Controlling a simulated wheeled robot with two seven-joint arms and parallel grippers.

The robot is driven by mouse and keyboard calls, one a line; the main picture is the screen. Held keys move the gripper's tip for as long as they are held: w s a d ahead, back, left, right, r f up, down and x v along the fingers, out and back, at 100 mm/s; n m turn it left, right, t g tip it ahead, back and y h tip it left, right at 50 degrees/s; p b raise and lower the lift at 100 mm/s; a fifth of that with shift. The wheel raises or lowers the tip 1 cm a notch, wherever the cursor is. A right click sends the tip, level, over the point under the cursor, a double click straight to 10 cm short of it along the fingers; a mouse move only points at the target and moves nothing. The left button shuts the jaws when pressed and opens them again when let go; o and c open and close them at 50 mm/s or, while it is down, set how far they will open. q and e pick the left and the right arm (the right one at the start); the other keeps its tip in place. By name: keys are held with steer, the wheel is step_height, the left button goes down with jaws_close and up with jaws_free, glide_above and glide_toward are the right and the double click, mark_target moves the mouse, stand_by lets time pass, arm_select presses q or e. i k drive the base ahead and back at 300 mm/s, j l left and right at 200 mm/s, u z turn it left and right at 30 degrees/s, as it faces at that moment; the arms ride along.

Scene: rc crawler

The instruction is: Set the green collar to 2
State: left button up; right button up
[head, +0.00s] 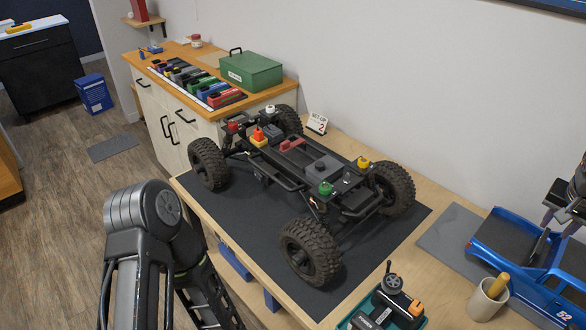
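The green collar (326,188) sits on top of a shock tower near the front corner of the black crawler chassis (300,165). Any marks on the collar are too small to read. A small white card (317,123) behind the chassis reads "SET TO 2". My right gripper (561,219) is at the right edge, partly cut off, above the blue truck body and far from the collar. Its two fingers look apart, with nothing seen between them. My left arm comes in at the lower left; its gripper is out of view.
Red (258,134), white (270,109) and orange-yellow (364,163) collars top the other corners. A green box (251,70) stands on the back counter.

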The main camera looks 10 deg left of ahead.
mark_target(324, 192)
steer(key=k+j, duration=0.55)
steer(key=j, duration=0.2)
steer(key=k+j, duration=0.6)
steer(key=j, duration=0.1)
